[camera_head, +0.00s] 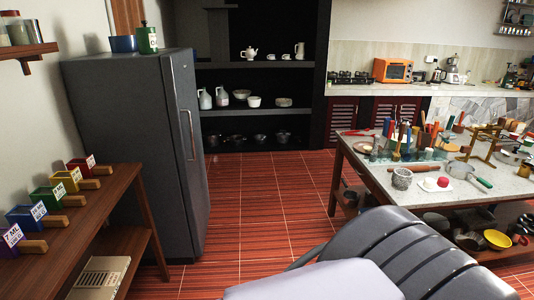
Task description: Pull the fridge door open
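The fridge (130,140) is a tall dark grey box standing against the left wall. Its door (178,125) faces right and looks closed, with no gap that I can make out. Large grey parts of my own body fill the bottom centre and right, well apart from the fridge. My gripper does not show in this view, so nothing is seen touching the handle.
A wooden side table (115,190) with several coloured boxes stands in front of the fridge at left. A blue bowl (123,44) and green canister (147,40) sit on the fridge. Red tiled floor (260,195) is clear between the fridge and the cluttered counter (410,195).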

